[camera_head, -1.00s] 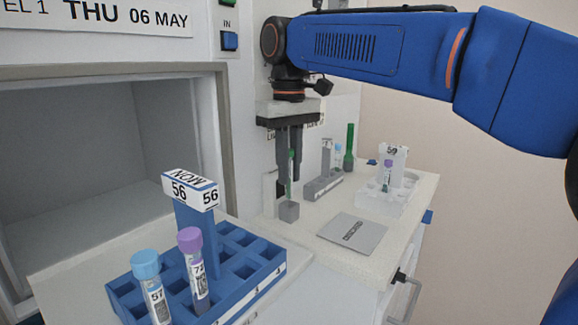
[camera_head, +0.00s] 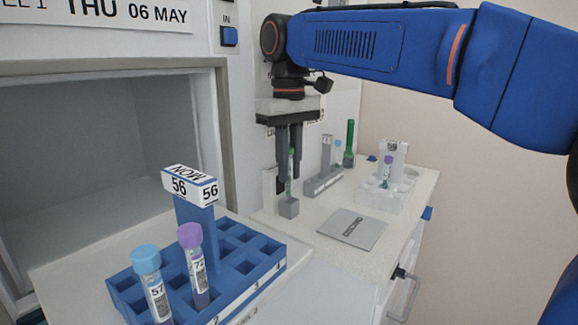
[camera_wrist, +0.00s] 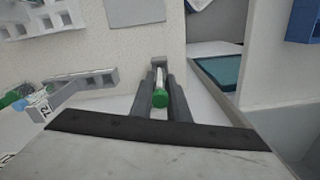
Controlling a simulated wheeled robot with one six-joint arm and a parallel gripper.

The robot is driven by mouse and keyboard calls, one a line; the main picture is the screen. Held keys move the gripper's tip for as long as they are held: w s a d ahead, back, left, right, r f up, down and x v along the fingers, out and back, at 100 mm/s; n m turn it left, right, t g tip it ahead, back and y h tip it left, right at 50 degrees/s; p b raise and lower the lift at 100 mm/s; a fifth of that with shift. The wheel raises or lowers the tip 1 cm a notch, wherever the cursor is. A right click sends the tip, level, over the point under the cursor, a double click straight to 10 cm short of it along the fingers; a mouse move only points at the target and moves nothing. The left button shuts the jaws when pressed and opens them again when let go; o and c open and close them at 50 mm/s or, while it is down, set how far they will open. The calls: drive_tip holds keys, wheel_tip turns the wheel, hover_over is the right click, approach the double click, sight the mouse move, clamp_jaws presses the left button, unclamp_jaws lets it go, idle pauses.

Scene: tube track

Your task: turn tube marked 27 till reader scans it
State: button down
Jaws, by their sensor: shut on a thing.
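My gripper (camera_head: 289,152) points down and is shut on a green-capped tube (camera_head: 291,172). The tube stands upright over a small grey block (camera_head: 289,208) on the counter. In the wrist view, the tube's green cap (camera_wrist: 160,100) sits between both fingers of my gripper (camera_wrist: 160,88). A pale upright plate (camera_head: 269,188) stands just left of the tube; I cannot tell for certain whether it is the reader. The number on the held tube is not readable, and the fingers hide part of it.
Behind are a grey rack (camera_head: 324,180), another green-capped tube (camera_head: 349,145) and a white rack (camera_head: 375,194). A grey plate (camera_head: 352,228) lies on the counter.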

drive_tip(key=shift+f, duration=1.4)
idle(0.8)
drive_tip(key=c, duration=1.6)
unclamp_jaws()
drive_tip(key=shift+r, duration=0.1)
wheel_tip(320, 180, up, 17)
drive_tip(key=shift+r, duration=0.1)
drive_tip(key=shift+s, duration=0.1)
